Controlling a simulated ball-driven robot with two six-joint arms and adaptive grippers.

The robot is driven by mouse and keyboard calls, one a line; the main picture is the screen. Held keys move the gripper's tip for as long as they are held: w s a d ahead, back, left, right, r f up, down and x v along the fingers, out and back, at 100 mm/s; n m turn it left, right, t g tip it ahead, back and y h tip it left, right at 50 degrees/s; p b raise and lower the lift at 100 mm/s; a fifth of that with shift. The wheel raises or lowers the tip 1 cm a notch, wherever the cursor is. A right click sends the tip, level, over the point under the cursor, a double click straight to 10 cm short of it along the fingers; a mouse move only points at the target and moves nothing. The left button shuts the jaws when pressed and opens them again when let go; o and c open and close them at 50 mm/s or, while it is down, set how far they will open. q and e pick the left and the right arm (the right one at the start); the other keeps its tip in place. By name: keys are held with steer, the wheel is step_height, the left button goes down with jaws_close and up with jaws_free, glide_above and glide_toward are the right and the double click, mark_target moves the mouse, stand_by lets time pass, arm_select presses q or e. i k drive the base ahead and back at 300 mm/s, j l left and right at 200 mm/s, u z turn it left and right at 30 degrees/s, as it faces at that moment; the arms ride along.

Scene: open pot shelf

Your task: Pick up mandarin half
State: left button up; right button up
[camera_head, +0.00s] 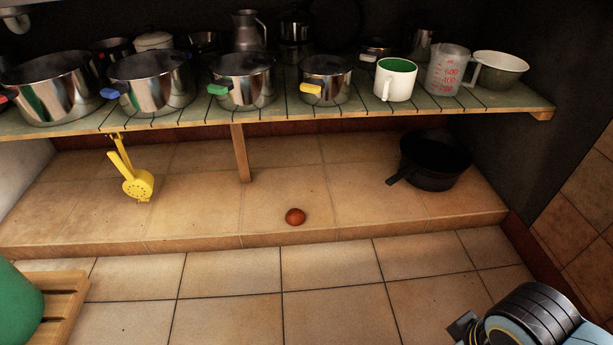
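A small round reddish-orange object (295,216), which looks like the mandarin half, lies on the tiled ledge below the shelf, close to the ledge's front edge. Its cut face cannot be made out. Part of my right arm shows at the lower right corner, apart from the mandarin half. A small dark piece shows at its left end, but the fingers cannot be made out. My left gripper is not in view.
The wooden slatted shelf (520,101) above holds several steel pots, a white-green mug (395,82) and a measuring jug (448,72). A wooden post (241,153) stands behind the mandarin half. A yellow utensil (137,185) hangs left; a black pan (437,165) sits right.

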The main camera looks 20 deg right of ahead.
mark_target(294, 216)
steer(key=z, duration=0.6)
steer(key=i+j, duration=0.4)
steer(key=i, duration=0.15)
steer(key=i+j, duration=0.4)
steer(key=i, duration=0.15)
steer(key=l+z, duration=0.05)
